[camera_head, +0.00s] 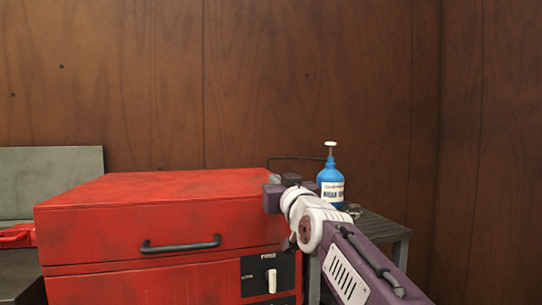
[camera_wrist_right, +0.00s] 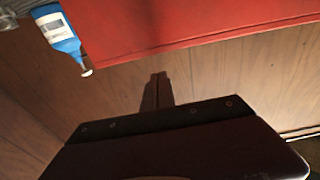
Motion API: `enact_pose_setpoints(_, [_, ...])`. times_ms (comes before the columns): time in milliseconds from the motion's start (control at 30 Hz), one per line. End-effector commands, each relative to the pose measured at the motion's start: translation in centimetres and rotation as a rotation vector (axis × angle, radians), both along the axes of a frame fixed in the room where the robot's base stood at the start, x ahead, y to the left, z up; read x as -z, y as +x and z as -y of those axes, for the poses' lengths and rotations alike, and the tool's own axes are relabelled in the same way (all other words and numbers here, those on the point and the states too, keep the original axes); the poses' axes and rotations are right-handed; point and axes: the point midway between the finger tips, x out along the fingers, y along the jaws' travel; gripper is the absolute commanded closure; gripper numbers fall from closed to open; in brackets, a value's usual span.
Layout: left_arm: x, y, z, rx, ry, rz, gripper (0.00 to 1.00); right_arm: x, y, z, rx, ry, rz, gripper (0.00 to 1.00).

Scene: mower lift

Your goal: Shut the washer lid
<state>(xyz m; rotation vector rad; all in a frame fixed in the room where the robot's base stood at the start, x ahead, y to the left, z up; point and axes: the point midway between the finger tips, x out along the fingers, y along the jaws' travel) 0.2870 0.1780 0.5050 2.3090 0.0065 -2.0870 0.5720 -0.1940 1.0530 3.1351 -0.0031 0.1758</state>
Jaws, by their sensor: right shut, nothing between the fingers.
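The red washer lid (camera_head: 165,215) lies down flat over the red washer body (camera_head: 150,285), with a dark handle (camera_head: 181,244) on its front face. A thin seam runs between lid and body, and no gap shows there. My right gripper (camera_head: 274,186) is at the lid's right rear side, shut and empty. I cannot tell whether it touches the lid. In the right wrist view the shut fingers (camera_wrist_right: 157,88) point toward the wood wall, near the red lid edge (camera_wrist_right: 190,35). My left gripper is not in view.
A blue bottle (camera_head: 331,186) with a white top stands on a grey side table (camera_head: 384,228), close to my right forearm. A control panel with a white knob (camera_head: 271,279) is on the washer front. A grey panel (camera_head: 52,178) stands at left. A wood wall (camera_head: 300,80) closes the back.

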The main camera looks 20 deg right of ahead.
Motion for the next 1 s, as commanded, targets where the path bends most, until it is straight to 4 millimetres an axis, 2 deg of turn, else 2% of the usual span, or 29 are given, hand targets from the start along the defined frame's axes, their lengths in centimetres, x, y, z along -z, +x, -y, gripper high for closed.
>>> enact_pose_setpoints(33, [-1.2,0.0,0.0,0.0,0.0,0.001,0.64,-1.6,-0.2,0.0,0.0,0.0,0.008,1.0])
enact_pose_setpoints(67, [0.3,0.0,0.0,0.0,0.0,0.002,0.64,-0.1,-1.3,0.0,0.0,0.0,0.009,1.0])
enact_pose_setpoints(100, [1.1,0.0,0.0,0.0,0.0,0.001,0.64,0.5,-2.6,0.0,0.001,0.001,0.012,1.0])
enact_pose_setpoints(300, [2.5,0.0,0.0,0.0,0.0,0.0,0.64,1.9,-7.7,0.0,0.001,0.0,0.015,1.0])
enact_pose_setpoints(333, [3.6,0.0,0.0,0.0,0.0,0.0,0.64,2.5,-8.0,0.0,-0.001,-0.001,0.016,1.0])
enact_pose_setpoints(433, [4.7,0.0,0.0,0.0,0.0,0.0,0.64,2.5,-8.9,0.0,-0.001,-0.001,0.017,1.0])
enact_pose_setpoints(600, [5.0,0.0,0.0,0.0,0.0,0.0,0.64,2.3,-9.6,0.0,0.002,0.0,0.015,1.0])
enact_pose_setpoints(800, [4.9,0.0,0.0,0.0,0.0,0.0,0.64,2.1,-9.6,0.0,0.002,0.001,0.014,1.0])
enact_pose_setpoints(867, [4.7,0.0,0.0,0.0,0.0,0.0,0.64,2.7,-9.3,0.0,0.001,0.002,-0.003,1.0])
enact_pose_setpoints(967, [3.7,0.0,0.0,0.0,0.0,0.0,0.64,6.6,-7.5,-0.1,-0.005,0.008,-0.117,1.0])
enact_pose_setpoints(1000, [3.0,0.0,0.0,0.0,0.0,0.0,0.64,9.4,-6.6,-0.3,-0.008,0.012,-0.196,1.0])
